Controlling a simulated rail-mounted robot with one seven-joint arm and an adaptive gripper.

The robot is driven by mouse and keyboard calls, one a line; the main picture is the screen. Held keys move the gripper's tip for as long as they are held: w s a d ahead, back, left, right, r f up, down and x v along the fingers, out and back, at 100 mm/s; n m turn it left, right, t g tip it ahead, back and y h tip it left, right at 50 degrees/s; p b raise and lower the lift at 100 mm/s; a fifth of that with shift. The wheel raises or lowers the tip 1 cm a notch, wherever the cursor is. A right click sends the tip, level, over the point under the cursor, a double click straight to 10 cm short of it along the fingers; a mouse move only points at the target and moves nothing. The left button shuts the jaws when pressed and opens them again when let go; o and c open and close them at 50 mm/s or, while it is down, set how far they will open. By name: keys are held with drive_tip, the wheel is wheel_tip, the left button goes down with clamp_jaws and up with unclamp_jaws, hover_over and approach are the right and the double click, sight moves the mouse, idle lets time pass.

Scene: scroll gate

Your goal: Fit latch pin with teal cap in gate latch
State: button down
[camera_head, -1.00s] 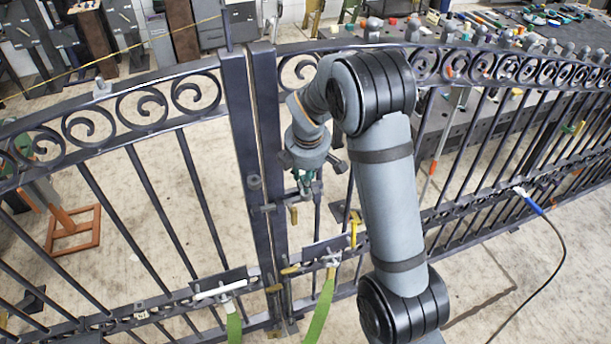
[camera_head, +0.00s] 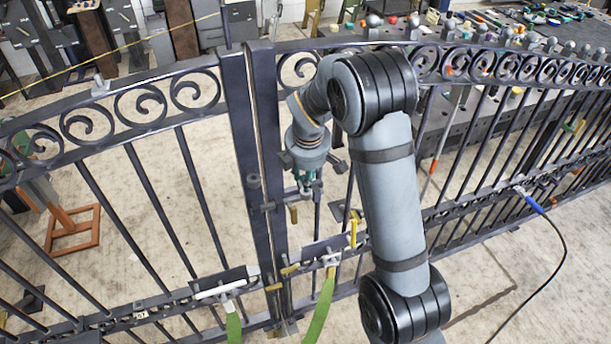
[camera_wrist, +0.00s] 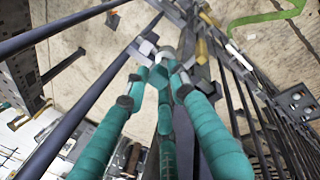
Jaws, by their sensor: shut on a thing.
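My gripper (camera_head: 305,186) has teal fingers and is at the gate's middle uprights, just right of the gate latch (camera_head: 266,206). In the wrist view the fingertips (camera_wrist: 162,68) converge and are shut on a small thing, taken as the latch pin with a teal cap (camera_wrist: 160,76). The fingers hide most of the pin, and their matching teal makes the cap hard to pick out. Grey metal latch parts (camera_wrist: 146,50) lie just beyond the fingertips. I cannot tell whether the pin's lower end is inside the latch or only above it.
The dark scroll gate (camera_head: 140,105) spans the view, with close bars on both sides of my gripper. Green straps (camera_head: 320,312) and yellow-handled clamps (camera_head: 353,232) are low on the gate. A cluttered bench (camera_head: 480,125) stands behind at right. Bare floor shows at left.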

drive_tip(key=shift+f+b, duration=0.9)
drive_tip(key=shift+f, duration=0.2)
idle(0.3)
drive_tip(key=c, duration=1.4)
unclamp_jaws()
drive_tip(key=v, duration=1.2)
drive_tip(key=x, duration=1.2)
drive_tip(key=shift+r+p, duration=0.35)
